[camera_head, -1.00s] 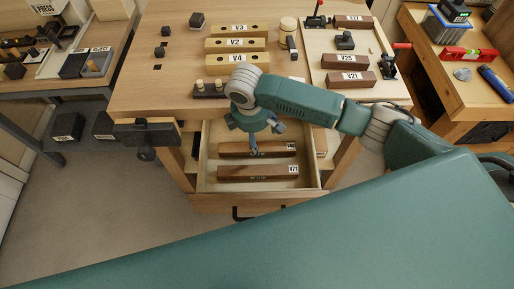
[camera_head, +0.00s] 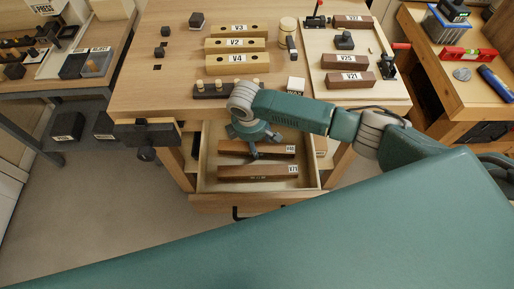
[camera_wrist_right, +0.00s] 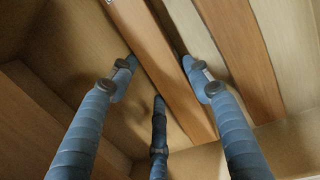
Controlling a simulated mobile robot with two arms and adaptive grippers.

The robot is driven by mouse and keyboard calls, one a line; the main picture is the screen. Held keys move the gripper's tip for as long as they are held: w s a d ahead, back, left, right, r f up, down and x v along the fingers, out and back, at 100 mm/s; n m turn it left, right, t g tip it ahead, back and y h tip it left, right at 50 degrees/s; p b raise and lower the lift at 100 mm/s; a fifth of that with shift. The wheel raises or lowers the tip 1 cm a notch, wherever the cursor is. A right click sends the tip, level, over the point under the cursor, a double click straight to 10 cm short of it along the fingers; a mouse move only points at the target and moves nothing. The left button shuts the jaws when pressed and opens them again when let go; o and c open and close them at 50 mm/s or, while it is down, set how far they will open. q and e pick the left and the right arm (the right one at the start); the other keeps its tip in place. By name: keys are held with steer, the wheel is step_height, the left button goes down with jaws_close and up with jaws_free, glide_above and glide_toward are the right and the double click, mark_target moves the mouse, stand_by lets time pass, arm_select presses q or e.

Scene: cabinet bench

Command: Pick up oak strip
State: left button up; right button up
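Two brown wooden strips with white end labels lie in the open drawer: a far strip (camera_head: 232,147) and a near strip (camera_head: 250,172). I cannot tell by label which wooden strip is the oak one. My right gripper (camera_head: 254,152) reaches down into the drawer at the far strip. In the right wrist view its blue fingers (camera_wrist_right: 158,80) are spread apart, with a brown strip (camera_wrist_right: 160,62) running between them. The fingers look open, and contact with the strip is not clear. Another brown strip (camera_wrist_right: 238,55) lies to the right there. My left gripper is out of view.
The drawer front (camera_head: 270,203) and side walls closely surround the strips. Yellowish blocks V2, V3 and V4 (camera_head: 232,64) stand on the bench above. Brown blocks V25 (camera_head: 345,62) and V21 (camera_head: 348,79) lie on a pale board at the right.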

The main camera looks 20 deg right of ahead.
steer(key=c, duration=0.3)
